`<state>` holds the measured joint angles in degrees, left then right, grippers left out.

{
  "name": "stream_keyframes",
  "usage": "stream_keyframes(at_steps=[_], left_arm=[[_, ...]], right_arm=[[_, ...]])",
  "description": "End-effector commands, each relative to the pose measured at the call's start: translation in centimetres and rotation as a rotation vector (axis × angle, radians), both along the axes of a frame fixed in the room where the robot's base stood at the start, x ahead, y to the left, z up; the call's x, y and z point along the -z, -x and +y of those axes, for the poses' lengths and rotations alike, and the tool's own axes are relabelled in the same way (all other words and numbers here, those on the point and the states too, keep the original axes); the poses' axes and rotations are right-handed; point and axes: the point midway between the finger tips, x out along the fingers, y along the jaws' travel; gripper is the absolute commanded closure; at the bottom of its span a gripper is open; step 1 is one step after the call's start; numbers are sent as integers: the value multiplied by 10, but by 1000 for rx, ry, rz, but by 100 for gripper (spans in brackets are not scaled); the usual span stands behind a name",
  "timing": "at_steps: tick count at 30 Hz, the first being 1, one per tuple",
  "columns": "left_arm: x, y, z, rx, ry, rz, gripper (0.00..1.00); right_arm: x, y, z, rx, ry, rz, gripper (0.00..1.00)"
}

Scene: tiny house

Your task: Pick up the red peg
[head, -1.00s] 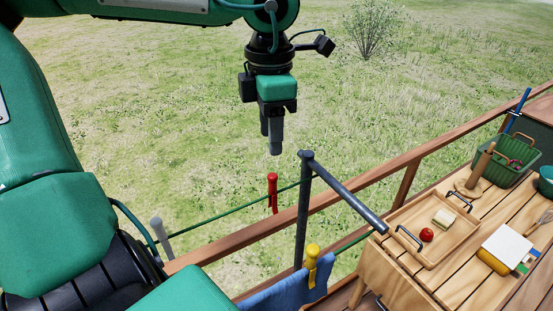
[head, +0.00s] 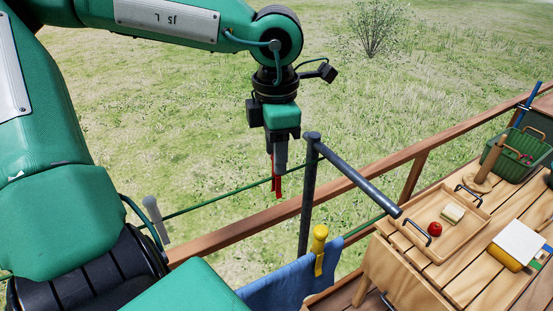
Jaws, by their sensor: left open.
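The red peg (head: 278,187) sits upright on the green line (head: 230,198), left of the grey post. My left gripper (head: 279,170) points straight down over the peg. Its grey fingers cover the peg's upper part, and red shows beside and below them. The jaws are open; I cannot tell whether they touch the peg. My right gripper is not in view.
A grey post with a crossbar (head: 310,190) stands close to the right of my left gripper. A yellow peg (head: 319,245) holds a blue cloth (head: 285,285) on the line. A wooden railing (head: 235,232) runs behind. A wooden tray (head: 455,245) lies on the table at right.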

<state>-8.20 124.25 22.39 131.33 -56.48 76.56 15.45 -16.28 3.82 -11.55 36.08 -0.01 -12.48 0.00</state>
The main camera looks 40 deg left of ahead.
Motion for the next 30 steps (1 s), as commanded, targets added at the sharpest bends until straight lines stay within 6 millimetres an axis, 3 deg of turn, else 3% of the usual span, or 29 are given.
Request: stream_keyframes(at_steps=[3,6,13,14,20,30], left_arm=[[24,1,-3,0,2,3,57],[35,1,-2,0,2,1,57],[36,1,-2,0,2,-1,57],[36,1,-2,0,2,-1,59],[36,1,-2,-1,2,-1,98],[36,1,-2,-1,1,0,100]], right_arm=[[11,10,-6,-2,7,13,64],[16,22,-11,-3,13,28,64],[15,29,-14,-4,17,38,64],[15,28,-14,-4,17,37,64],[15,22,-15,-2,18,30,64],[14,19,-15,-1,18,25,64]])
